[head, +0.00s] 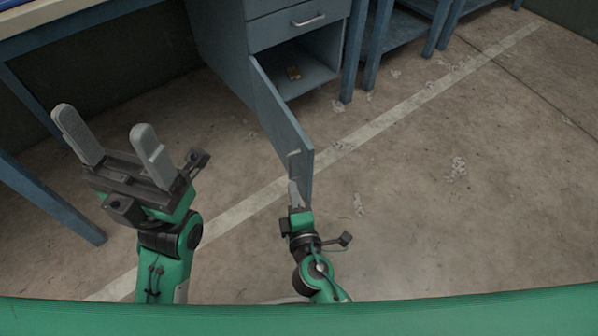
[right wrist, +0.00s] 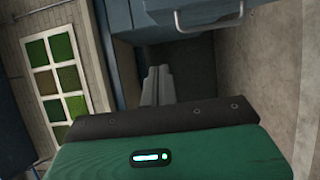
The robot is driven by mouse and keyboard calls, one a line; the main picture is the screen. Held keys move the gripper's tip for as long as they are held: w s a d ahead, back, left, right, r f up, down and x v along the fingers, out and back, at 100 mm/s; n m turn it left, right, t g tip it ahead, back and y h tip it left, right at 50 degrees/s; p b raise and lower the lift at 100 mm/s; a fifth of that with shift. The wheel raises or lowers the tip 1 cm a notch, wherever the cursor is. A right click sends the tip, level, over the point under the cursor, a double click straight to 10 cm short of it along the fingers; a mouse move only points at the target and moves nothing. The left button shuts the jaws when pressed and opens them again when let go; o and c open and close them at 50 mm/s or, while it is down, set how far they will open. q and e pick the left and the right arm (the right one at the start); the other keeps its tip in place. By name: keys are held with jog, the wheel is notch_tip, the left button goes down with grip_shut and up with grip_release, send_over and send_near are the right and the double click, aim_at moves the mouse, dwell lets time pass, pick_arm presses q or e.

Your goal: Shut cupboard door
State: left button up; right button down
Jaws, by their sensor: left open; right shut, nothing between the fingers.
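The blue-grey cupboard (head: 222,50) stands at the top middle of the head view, a drawer above its open compartment. Its door (head: 278,118) stands wide open, swung out toward me, and shows nearly edge-on. My right gripper (head: 293,155) is shut and empty at the door's near free end; its fingers overlap the door in the picture, and I cannot tell whether they touch it. The shut fingers also show in the right wrist view (right wrist: 158,72), with the cupboard's drawer handle (right wrist: 208,22) beyond. My left gripper (head: 102,118) is open and empty, well left of the door.
A blue-legged table (head: 45,205) is at the left, and blue shelving legs (head: 378,45) stand right of the cupboard. The concrete floor (head: 420,190) right of the door is open, with a pale painted line and scattered bits.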

send_over(302, 156)
jog(key=s+a, duration=0.4)
jog(key=s, duration=0.1)
jog(key=shift+w+d+p, duration=0.15)
jog(key=shift+w+d, duration=0.1)
jog(key=shift+d, duration=0.65)
jog(key=shift+w+d+p, duration=0.15)
jog(key=shift+w+d, duration=0.05)
jog(key=shift+d, duration=0.7)
jog(key=shift+d, duration=0.1)
